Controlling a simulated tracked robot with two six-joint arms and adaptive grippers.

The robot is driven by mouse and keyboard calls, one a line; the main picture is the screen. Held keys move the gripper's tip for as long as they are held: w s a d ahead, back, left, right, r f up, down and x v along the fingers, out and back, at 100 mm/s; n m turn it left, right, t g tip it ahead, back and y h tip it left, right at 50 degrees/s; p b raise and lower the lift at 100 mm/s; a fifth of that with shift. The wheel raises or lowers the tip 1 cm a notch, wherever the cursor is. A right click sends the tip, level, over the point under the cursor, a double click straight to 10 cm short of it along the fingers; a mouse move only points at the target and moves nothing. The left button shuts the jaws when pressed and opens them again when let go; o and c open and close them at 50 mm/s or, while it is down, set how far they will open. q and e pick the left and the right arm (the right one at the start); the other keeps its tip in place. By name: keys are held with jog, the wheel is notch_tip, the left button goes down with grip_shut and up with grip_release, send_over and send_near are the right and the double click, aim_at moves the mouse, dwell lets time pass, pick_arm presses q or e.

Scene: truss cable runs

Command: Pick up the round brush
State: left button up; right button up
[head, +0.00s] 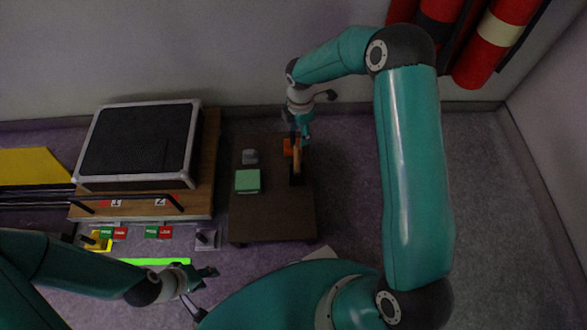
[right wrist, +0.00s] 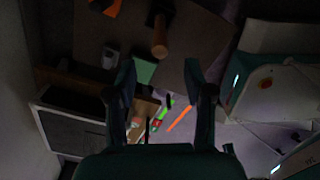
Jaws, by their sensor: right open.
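The round brush (head: 297,162) is most likely the tan, handle-like piece with a dark lower part near the right side of the dark brown board. In the right wrist view it shows as a brown cylinder (right wrist: 160,42) at the top centre, beyond the fingertips. My right gripper (head: 305,130) hangs over the board's far right part, close to the brush in the picture. In the right wrist view my right gripper (right wrist: 160,78) is open, with nothing between its fingers. My left gripper (head: 204,284) is low at the front, with fingers apart and empty.
The brown board (head: 270,222) also carries a green block (head: 247,181), a small grey item (head: 250,156) and an orange item (head: 288,146). A framed black case (head: 137,140) stands left. Red cylinders (head: 495,45) are at the back right. Floor right of the board is clear.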

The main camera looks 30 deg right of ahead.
aim_at(299, 145)
notch_tip(299, 145, down, 6)
jog(key=shift+f+b, duration=0.25)
jog(key=shift+b, duration=0.5)
jog(key=shift+w+a+f+b, duration=0.15)
jog(key=shift+f+b, duration=0.45)
jog(key=shift+f, duration=0.75)
jog(key=shift+w+a+f+b, duration=0.15)
jog(key=shift+f+b, duration=0.45)
jog(key=shift+f, duration=0.7)
jog(key=shift+s, duration=0.15)
grip_shut()
